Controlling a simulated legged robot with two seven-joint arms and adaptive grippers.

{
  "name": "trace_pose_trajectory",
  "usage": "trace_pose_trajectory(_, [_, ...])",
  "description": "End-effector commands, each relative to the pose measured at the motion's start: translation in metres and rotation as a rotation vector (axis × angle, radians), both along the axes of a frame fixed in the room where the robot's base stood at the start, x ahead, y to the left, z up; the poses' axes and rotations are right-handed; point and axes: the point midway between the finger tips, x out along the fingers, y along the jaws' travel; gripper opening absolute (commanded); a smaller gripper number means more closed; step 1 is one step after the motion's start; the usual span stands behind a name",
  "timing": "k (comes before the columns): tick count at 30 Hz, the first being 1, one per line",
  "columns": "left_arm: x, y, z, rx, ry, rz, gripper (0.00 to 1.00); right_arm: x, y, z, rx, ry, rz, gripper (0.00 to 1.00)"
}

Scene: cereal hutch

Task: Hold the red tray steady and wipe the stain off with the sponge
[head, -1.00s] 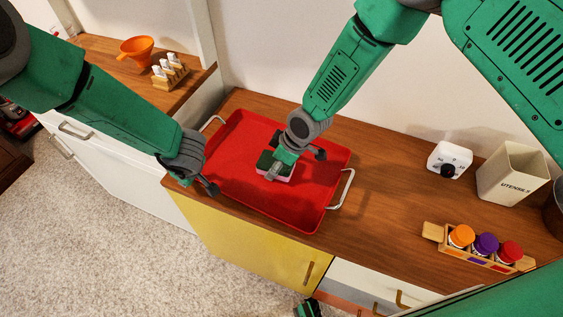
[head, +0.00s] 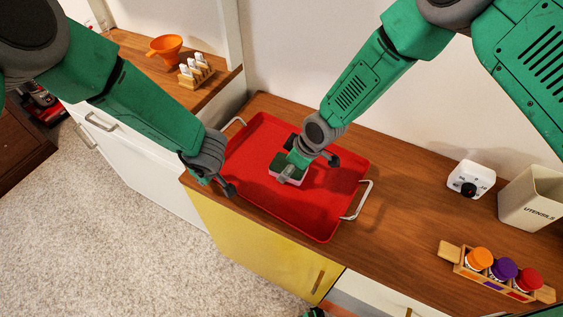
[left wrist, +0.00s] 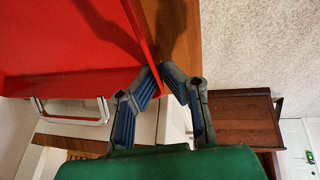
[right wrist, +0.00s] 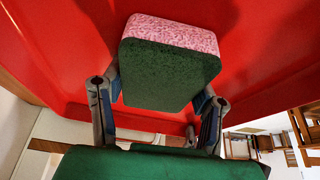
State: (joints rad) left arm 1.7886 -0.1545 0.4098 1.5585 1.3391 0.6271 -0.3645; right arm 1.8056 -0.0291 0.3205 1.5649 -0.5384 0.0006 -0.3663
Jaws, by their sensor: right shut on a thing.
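The red tray (head: 325,215) lies on the wooden counter, a metal handle at each end. A sponge with a pink layer and a dark green layer (right wrist: 170,65) is held between my right gripper's fingers (right wrist: 158,105). In the head view, the sponge (head: 289,174) is at the tray's middle, over its floor; I cannot tell whether it touches. No stain is visible. My left gripper (head: 213,188) is at the tray's left front edge. In the left wrist view, its fingertips (left wrist: 161,68) are close together at the tray's rim (left wrist: 140,35); their grip on it is unclear.
An orange funnel (head: 165,47) and a small wooden rack (head: 196,72) stand at the back left. A white dial timer (head: 470,179), a utensil holder (head: 532,200) and a wooden carrier with colored-lid jars (head: 497,272) stand at the right. Counter between tray and timer is clear.

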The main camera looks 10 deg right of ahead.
Motion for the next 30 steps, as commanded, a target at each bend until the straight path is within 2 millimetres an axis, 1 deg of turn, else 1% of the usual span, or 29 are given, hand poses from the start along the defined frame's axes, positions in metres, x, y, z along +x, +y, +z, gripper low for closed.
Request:
trace_pose_trajectory(1, [-0.001, 0.000, 0.000, -0.001, 0.001, -0.001, 0.00, -0.005, -0.005, 0.000, -0.002, 0.004, -0.001, 0.31])
trace_pose_trajectory(9, [-0.001, 0.000, -0.001, 0.000, 0.002, -0.001, 0.00, -0.021, -0.023, -0.001, -0.002, 0.005, -0.002, 0.31])
trace_pose_trajectory(12, [-0.001, 0.000, -0.001, 0.000, 0.002, -0.001, 0.00, -0.028, -0.027, -0.001, -0.002, 0.006, 0.001, 0.31])
trace_pose_trajectory(14, [-0.001, 0.000, -0.001, 0.000, 0.002, -0.001, 0.00, -0.021, -0.021, 0.002, 0.000, 0.002, -0.001, 0.31])
trace_pose_trajectory(16, [0.000, 0.000, -0.001, 0.000, 0.002, -0.001, 0.00, -0.017, -0.016, -0.002, -0.001, 0.004, 0.000, 0.31])
trace_pose_trajectory(18, [0.000, 0.000, -0.001, 0.000, 0.002, -0.001, 0.00, -0.012, -0.011, 0.003, 0.000, 0.001, 0.000, 0.31])
trace_pose_trajectory(21, [0.000, 0.000, -0.001, 0.001, 0.002, -0.002, 0.00, -0.007, -0.004, -0.003, 0.000, 0.004, 0.000, 0.31])
trace_pose_trajectory(23, [0.000, 0.000, -0.001, 0.001, 0.002, -0.002, 0.00, -0.002, 0.000, 0.005, 0.000, 0.000, 0.001, 0.31])
trace_pose_trajectory(27, [0.000, 0.000, -0.001, 0.000, 0.002, -0.001, 0.00, 0.006, 0.009, -0.001, 0.000, 0.002, 0.000, 0.31])
trace_pose_trajectory(29, [0.000, 0.000, -0.001, 0.000, 0.001, -0.001, 0.00, 0.010, 0.014, 0.005, 0.000, 0.000, 0.001, 0.31])
trace_pose_trajectory(30, [0.000, 0.000, -0.001, 0.000, 0.001, -0.001, 0.00, 0.012, 0.017, 0.004, 0.001, 0.001, 0.000, 0.31])
